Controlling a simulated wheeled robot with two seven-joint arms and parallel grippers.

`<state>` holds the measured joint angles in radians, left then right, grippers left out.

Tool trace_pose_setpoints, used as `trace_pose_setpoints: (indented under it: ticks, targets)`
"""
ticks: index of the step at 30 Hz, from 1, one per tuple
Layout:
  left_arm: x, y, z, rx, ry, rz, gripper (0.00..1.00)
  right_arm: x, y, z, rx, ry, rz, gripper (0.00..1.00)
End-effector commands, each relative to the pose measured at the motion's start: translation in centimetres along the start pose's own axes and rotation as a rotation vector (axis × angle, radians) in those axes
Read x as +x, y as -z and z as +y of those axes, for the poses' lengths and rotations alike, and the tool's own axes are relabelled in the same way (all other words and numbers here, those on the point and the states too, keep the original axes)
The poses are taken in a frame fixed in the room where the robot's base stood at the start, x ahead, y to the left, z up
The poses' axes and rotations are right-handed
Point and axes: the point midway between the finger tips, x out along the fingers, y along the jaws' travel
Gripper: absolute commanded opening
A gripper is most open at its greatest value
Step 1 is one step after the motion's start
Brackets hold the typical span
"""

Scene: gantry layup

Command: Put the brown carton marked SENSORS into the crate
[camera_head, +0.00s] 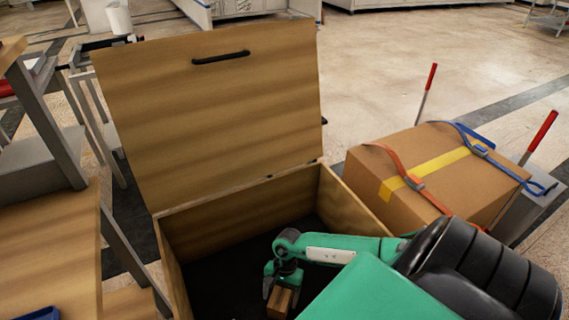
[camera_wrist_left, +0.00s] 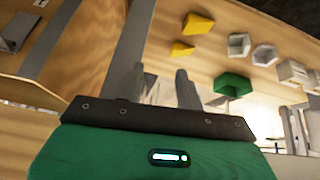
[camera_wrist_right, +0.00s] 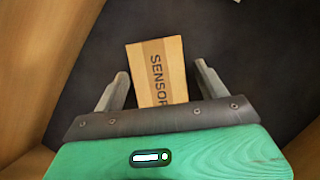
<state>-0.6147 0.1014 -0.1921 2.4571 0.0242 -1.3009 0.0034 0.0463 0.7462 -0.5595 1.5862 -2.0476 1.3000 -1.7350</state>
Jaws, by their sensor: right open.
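The brown carton marked SENSORS (camera_wrist_right: 157,72) lies inside the wooden crate (camera_head: 347,213), whose hinged lid stands open. In the head view the carton (camera_head: 279,303) shows just below my right gripper (camera_head: 281,281). My right gripper (camera_wrist_right: 161,75) is open inside the crate, its fingers on either side of the carton with gaps showing at both sides. Whether the carton rests on the dark floor is hard to tell. My left gripper (camera_wrist_left: 167,74) shows in its wrist view with a narrow gap between its fingers and nothing seen in it. It is not in the head view.
The open lid (camera_head: 205,110) rises at the crate's back. A large strapped carton (camera_head: 440,170) stands right of the crate. A wooden bench (camera_head: 50,250) is at left. Yellow blocks (camera_wrist_left: 198,24), a green piece (camera_wrist_left: 233,84) and grey pieces lie below my left gripper.

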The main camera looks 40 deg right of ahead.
Motion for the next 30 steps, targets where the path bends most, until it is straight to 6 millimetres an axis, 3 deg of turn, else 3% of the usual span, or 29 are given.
trace_pose_setpoints:
  ticks: [1,3,12,18,30]
  targets:
    - [-0.3,-0.1,-0.2,-0.001,0.005,-0.013,0.36,-2.0,0.3,0.0,-0.003,0.003,0.009,0.74]
    - [-0.6,-0.3,-0.5,-0.003,0.013,-0.034,0.36,-3.8,0.3,-0.1,-0.004,0.003,0.010,0.74]
    - [-1.5,-1.0,-1.3,-0.011,0.034,-0.094,0.36,-9.9,0.1,0.0,-0.002,0.002,0.007,0.74]
    - [-1.6,-1.2,-1.5,-0.012,0.039,-0.107,0.36,-11.6,0.1,0.0,-0.002,0.002,0.005,0.74]
    - [-1.7,-1.2,-1.5,-0.013,0.041,-0.111,0.36,-11.8,0.1,0.0,-0.001,0.002,0.004,0.74]
